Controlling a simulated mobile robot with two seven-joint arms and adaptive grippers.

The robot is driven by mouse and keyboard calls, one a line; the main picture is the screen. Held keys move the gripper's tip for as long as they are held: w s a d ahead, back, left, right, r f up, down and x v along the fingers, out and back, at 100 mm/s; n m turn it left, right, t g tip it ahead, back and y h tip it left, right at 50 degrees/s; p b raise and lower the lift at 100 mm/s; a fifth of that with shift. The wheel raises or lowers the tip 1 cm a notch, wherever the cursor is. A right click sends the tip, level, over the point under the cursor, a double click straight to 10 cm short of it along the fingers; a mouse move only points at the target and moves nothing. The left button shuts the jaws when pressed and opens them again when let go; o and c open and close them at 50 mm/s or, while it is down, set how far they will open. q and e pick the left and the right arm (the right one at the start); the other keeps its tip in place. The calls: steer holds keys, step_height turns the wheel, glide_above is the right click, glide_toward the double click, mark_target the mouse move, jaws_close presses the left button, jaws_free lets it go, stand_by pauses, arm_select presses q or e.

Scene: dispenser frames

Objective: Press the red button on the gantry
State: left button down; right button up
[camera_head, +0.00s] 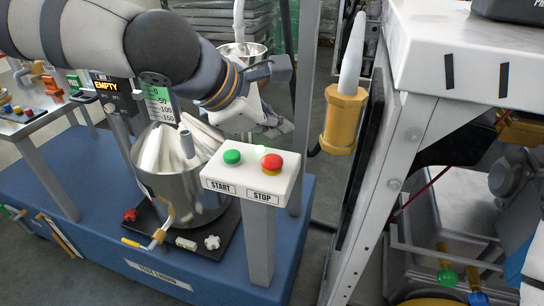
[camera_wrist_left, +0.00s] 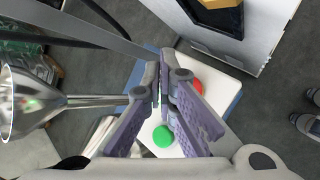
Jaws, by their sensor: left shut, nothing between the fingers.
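The red button (camera_head: 271,163) sits on the right half of a white control box (camera_head: 248,174), above the label STOP. A green button (camera_head: 232,157) is beside it, above START. My left gripper (camera_head: 283,129) is shut and empty, just behind and above the box in the head view, apart from the red button as far as I can tell. The green button (camera_wrist_left: 163,136) shows between the fingers. My right gripper is not in view.
The box stands on a grey post (camera_head: 261,245) on a blue platform (camera_head: 190,270). A steel hopper (camera_head: 185,190) is left of it. A yellow fitting with a white cone (camera_head: 342,120) and a white frame (camera_head: 390,180) stand right. Grey floor lies between platform and frame.

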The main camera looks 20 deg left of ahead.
mark_target(275, 161)
arm_select(q)
steer(key=shift+f, duration=1.6)
steer(key=shift+f, duration=0.1)
steer(key=shift+f, duration=0.25)
steer(key=shift+f, duration=0.55)
stand_by(0.7)
steer(key=shift+r, duration=0.95)
steer(key=shift+r, duration=2.5)
